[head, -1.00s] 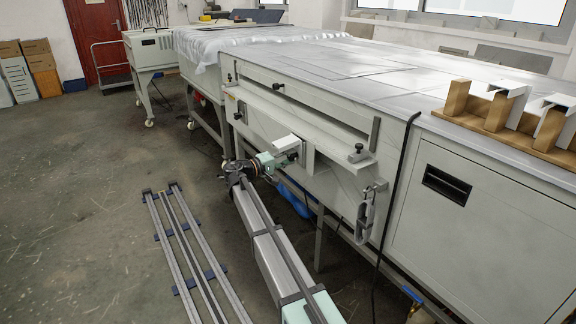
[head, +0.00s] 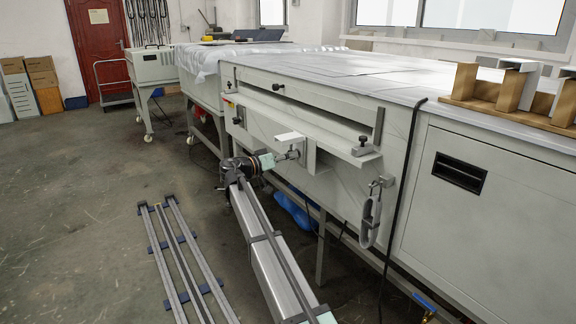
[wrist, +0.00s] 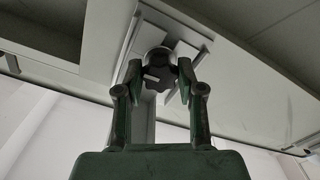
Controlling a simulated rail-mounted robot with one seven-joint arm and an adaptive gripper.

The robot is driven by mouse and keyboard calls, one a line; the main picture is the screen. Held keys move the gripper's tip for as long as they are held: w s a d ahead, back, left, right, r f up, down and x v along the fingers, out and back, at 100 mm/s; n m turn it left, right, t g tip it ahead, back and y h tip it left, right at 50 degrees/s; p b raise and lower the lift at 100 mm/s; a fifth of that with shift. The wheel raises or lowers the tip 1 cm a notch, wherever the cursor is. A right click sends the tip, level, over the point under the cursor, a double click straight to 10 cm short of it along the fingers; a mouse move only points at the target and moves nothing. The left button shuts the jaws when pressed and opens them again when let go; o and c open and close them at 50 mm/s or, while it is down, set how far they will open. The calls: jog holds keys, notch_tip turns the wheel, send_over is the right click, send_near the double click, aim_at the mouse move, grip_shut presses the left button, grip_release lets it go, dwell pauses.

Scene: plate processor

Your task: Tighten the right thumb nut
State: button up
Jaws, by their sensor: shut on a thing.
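A dark, lobed thumb nut (wrist: 161,78) sits under a pale bracket on the machine's front, near the middle of the wrist view. My gripper (wrist: 162,72) has one dark green finger on each side of it and is shut on it. In the head view my gripper (head: 296,154) reaches the front of the long grey machine (head: 340,180), just below a small white-topped bracket (head: 290,137). The gripped nut is hidden there by my fingers. Another black knob (head: 362,140) stands upright on the ledge to the right.
Black knobs also show on the upper panel (head: 278,87) and at the left end (head: 237,119). A clamp handle (head: 371,217) and a black cable (head: 402,190) hang at the right. Metal rails (head: 180,260) lie on the floor at left, with open floor around them.

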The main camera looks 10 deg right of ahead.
jog(key=shift+m+b, duration=1.1)
jog(key=shift+m, duration=0.3)
jog(key=o, duration=1.2)
jog(key=shift+c, duration=0.2)
jog(key=v, duration=1.2)
jog(key=shift+w, duration=0.1)
